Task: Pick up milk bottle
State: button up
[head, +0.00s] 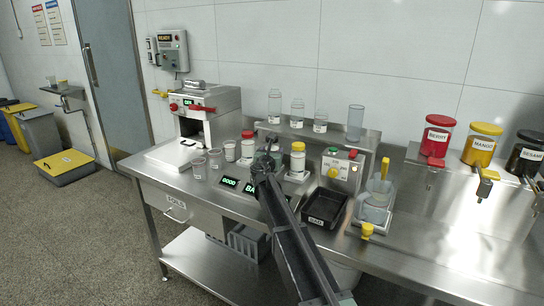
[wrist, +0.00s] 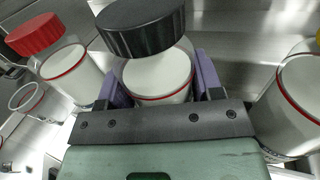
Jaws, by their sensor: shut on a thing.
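My gripper (wrist: 155,92) is shut on a black-capped bottle (wrist: 142,28) with white contents and a red line around it. Its purple finger pads sit on either side of the bottle. In the head view my gripper (head: 266,160) is over the counter between a red-capped bottle (head: 247,146) and a yellow-capped bottle (head: 297,160), and mostly hides the held bottle. The red-capped bottle also shows at the left of the wrist view (wrist: 70,65). All these bottles look white inside. No label on the held bottle is readable, and I cannot tell whether it touches the counter.
Clear cups (head: 199,168) stand left of my gripper. A control box (head: 340,170) and a black tray (head: 325,208) are to the right. Several clear bottles (head: 297,112) stand on a raised shelf behind. A steel machine (head: 205,115) is at the back left.

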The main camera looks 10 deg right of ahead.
notch_tip(320, 180, up, 20)
jog(key=p, duration=2)
notch_tip(320, 180, down, 20)
jog(key=b, duration=2)
jog(key=shift+f, duration=0.1)
jog(key=shift+r, duration=0.3)
jog(key=shift+f, duration=0.2)
jog(key=o, duration=1.1)
